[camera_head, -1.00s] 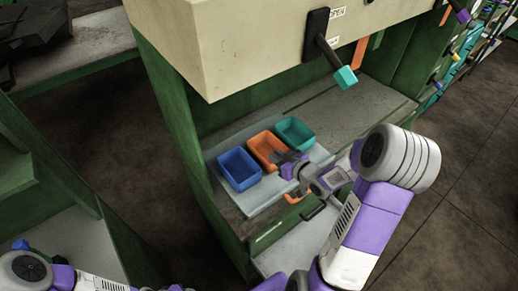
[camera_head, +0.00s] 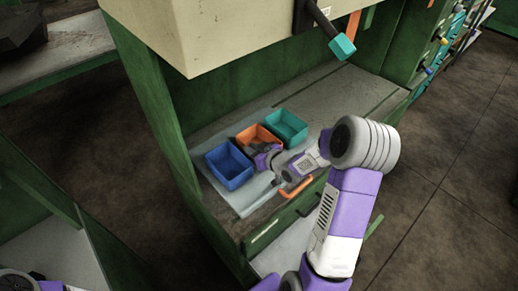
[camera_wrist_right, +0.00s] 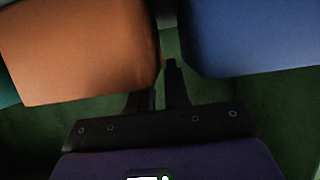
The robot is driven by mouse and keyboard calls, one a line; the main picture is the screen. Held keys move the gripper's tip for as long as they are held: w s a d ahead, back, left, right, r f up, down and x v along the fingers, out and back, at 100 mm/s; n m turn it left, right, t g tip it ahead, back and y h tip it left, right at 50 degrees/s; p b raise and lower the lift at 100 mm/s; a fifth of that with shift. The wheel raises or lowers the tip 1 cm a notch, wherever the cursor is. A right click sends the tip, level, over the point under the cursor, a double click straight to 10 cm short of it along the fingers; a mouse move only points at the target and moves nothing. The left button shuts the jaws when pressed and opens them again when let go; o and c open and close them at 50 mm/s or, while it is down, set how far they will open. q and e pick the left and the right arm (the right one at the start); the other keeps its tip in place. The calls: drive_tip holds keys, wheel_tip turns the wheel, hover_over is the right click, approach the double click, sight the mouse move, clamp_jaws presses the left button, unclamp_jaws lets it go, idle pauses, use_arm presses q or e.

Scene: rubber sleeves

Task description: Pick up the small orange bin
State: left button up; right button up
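The small orange bin (camera_head: 257,137) stands between a blue bin (camera_head: 229,166) and a teal bin (camera_head: 285,127) on a pale board in the green cabinet. My right gripper (camera_head: 262,155) is at its near side, by the blue bin, and covers part of it. In the right wrist view the orange bin (camera_wrist_right: 85,50) fills the upper left and the blue bin (camera_wrist_right: 255,35) the upper right. The right gripper's fingers (camera_wrist_right: 160,85) show at the gap between them; the left finger's tip is hidden behind the orange bin. Whether they grip its wall is unclear. My left gripper is out of view.
The pale board (camera_head: 245,203) lies on the grey shelf. The beige unit (camera_head: 200,35) overhangs it, with a teal-tipped lever (camera_head: 341,46) hanging down. An orange handle (camera_head: 296,189) is at the shelf's front. Dark floor is open at the right.

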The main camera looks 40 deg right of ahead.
drive_tip(key=shift+w+f, duration=0.3)
drive_tip(key=shift+w, duration=0.25)
clamp_jaws()
